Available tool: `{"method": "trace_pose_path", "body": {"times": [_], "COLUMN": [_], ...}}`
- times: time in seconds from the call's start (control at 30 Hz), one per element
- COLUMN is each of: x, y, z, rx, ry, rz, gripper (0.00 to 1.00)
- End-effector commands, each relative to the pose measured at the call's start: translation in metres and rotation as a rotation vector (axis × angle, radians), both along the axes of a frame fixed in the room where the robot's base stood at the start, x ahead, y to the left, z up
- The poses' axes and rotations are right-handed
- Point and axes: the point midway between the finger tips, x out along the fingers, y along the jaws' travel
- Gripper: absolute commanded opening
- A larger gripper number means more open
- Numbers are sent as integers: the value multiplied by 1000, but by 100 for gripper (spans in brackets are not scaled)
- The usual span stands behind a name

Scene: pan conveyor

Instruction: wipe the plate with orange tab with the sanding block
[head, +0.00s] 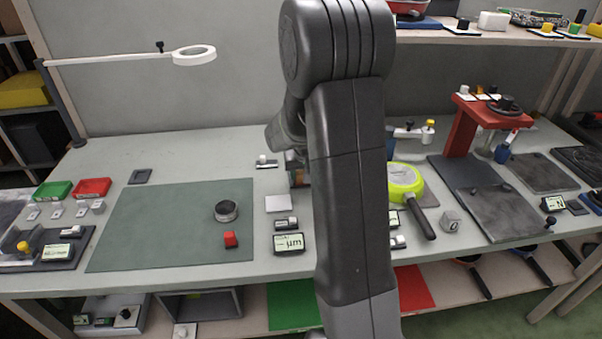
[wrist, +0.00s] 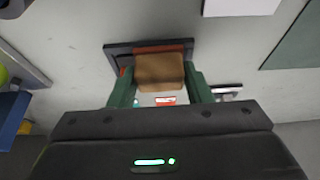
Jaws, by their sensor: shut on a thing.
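In the wrist view my gripper (wrist: 160,80) has its two green fingers closed on a tan-brown block, taken to be the sanding block (wrist: 158,70). Just beyond the block is a dark-edged tray (wrist: 118,49) with an orange-red surface (wrist: 165,48). The block covers much of it, and I cannot tell whether they touch. In the head view my arm hides the gripper and block. A pale square plate (head: 278,203) lies right of the green mat; it also shows in the wrist view (wrist: 240,6). I cannot make out an orange tab on it.
A display box (head: 289,243) stands in front of the plate. A yellow pan (head: 404,180) and red stand (head: 462,125) are right of my arm.

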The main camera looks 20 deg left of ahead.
Motion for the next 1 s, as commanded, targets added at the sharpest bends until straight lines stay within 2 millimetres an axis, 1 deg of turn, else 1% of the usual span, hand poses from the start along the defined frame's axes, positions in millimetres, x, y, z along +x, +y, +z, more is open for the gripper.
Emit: {"method": "trace_pose_path", "body": {"times": [0.03,0.07,0.6,0.73,1.0], "x": [2,2,6,6,6], "y": [0,-1,-12,-14,-14], "z": [18,19,67,72,72], "rx": [7,6,6,5,5], "ry": [-8,-6,-6,-5,-5], "rz": [-1,-2,-10,-11,-11], "gripper": [23,23,23,23,23]}}
